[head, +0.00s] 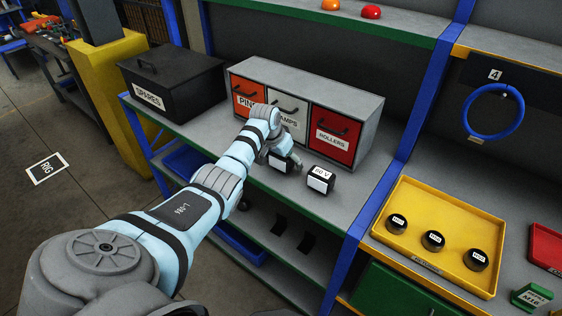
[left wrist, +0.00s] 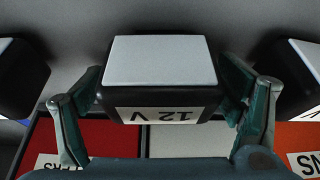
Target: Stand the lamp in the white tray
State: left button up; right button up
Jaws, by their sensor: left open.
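My left gripper (head: 284,160) is over the grey bench in front of the drawer unit, at the end of my pale blue arm. In the left wrist view the open fingers (left wrist: 163,92) stand on either side of a black block (left wrist: 160,62) with a white top and a label reading "12 V". I cannot tell whether they touch it. In the head view the gripper partly hides this block. A white drawer (head: 291,104), its label partly hidden and ending in "AMPS", is behind. I make out no separate lamp or white tray. My right gripper is not in view.
Another black block (head: 320,179) stands just right of the gripper. Dark blocks flank the gripped spot in the wrist view (left wrist: 18,75). A red drawer (head: 336,128) and black SPARES box (head: 172,82) stand behind; a yellow tray (head: 440,215) is right.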

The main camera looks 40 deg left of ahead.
pick_arm(q)
jog(key=c, duration=1.6)
